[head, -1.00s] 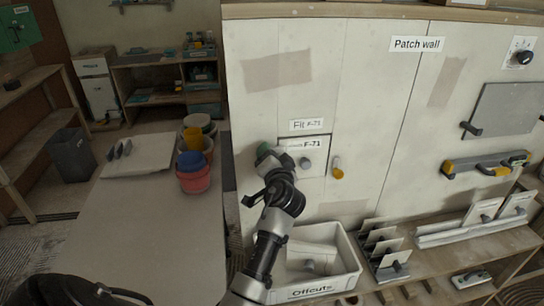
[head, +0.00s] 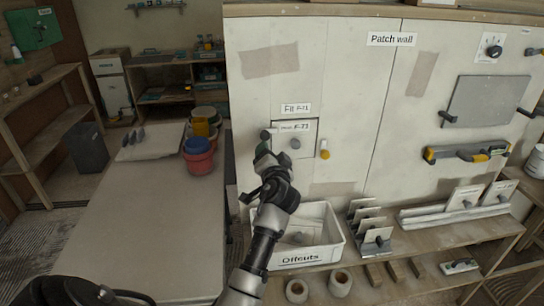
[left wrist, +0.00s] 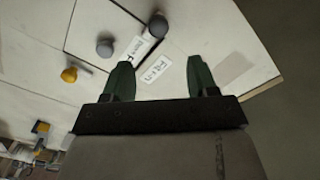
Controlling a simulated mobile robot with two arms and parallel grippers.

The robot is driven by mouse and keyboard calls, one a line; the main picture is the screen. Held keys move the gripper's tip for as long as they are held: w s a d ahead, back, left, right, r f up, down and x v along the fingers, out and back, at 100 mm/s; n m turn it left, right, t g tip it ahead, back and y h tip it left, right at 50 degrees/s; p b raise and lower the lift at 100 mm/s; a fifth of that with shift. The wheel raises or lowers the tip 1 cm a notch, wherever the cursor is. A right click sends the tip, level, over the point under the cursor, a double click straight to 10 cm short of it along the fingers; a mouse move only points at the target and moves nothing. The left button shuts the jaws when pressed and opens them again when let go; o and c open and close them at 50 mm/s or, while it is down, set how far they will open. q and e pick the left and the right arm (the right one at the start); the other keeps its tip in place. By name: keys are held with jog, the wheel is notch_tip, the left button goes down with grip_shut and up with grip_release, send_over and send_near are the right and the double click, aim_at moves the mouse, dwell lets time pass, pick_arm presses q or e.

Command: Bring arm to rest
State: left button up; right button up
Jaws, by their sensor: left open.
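My left gripper (head: 264,156) is in front of the patch wall (head: 370,110), just below and left of a small panel labelled F-71 (head: 309,132). In the left wrist view, its two green fingers (left wrist: 160,63) are spread apart with nothing between them. A grey knob (head: 295,143) sits on the panel, and another grey knob (head: 265,134) sits at its left edge. A yellow knob (head: 324,151) is to the panel's right. My right gripper is not in view.
A white Offcuts bin (head: 310,256) stands on the shelf below my arm. Upright plates in a rack (head: 372,228) are right of it. A table (head: 140,240) with red and blue buckets (head: 199,160) is to the left. A yellow-ended level (head: 466,152) hangs on the wall.

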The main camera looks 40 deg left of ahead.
pick_arm(q)
jog(key=s+d+f+g+h, duration=0.2)
jog(key=s+d+f+h, duration=0.15)
jog(key=s+f, duration=0.5)
jog(key=s+d+f+g+h, duration=0.25)
jog(key=s+d+f, duration=0.25)
jog(key=s+f, duration=0.3)
jog(key=s+d+f+m+g+h, duration=0.1)
jog(key=s+d+g+h, duration=0.15)
jog(key=s+d, duration=0.5)
jog(key=s+d+f+m+g+h, duration=0.15)
jog(key=s+d+h, duration=0.25)
jog(key=s, duration=0.7)
notch_tip(320, 180, down, 25)
jog(key=g, duration=0.2)
jog(key=s+a+f+g, duration=0.1)
jog(key=s+a+f, duration=0.2)
jog(key=s+f, duration=1.3)
jog(key=shift+s+f, duration=0.3)
jog(key=shift+s, duration=0.25)
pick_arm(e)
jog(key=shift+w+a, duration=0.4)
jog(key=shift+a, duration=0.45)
